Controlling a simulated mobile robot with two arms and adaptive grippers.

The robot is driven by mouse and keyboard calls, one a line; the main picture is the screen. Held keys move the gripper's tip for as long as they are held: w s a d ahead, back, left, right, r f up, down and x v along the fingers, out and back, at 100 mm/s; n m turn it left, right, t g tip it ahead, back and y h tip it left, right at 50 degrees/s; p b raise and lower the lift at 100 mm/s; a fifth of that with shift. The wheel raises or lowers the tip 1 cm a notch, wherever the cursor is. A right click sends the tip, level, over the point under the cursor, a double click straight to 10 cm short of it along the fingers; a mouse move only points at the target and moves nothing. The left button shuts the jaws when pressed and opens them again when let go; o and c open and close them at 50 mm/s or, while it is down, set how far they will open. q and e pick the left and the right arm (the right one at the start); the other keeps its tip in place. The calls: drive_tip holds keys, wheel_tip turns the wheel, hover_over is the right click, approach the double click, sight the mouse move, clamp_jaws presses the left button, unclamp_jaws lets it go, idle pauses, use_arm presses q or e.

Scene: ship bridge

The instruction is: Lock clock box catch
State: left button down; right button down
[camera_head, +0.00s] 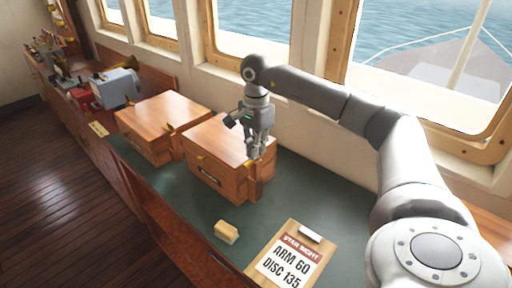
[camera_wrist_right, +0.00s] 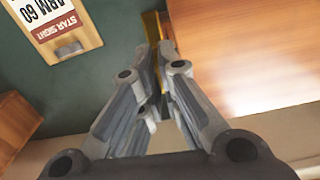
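Two wooden boxes stand side by side on the green counter top: a nearer box (camera_head: 222,138) and a farther box (camera_head: 150,112). Which one the task calls the clock box I cannot tell. Brass fittings show on the near box's front (camera_head: 201,157) and on the far box (camera_head: 169,128). My right gripper (camera_head: 256,154) points down at the near box's right side. In the right wrist view its fingers (camera_wrist_right: 155,52) are close together, with a narrow brass piece (camera_wrist_right: 152,22) between or just behind them. Whether they grip it is unclear. My left gripper is out of view.
A clipboard card (camera_head: 288,258) reading "ARM 60, DISC 135" and a small yellowish block (camera_head: 227,232) lie in front of the near box. A grey machine (camera_head: 115,88) with red parts stands farther left. Windows line the wall behind. Green surface is clear around the block.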

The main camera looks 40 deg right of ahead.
drive_tip(key=m, duration=0.5)
drive_tip(key=shift+m, duration=0.3)
drive_tip(key=m, duration=1.1)
drive_tip(key=shift+m+p, duration=0.35)
drive_tip(key=shift+m, duration=0.05)
drive_tip(key=c, duration=1.7)
unclamp_jaws()
drive_tip(key=shift+o, duration=0.2)
wheel_tip(320, 180, up, 12)
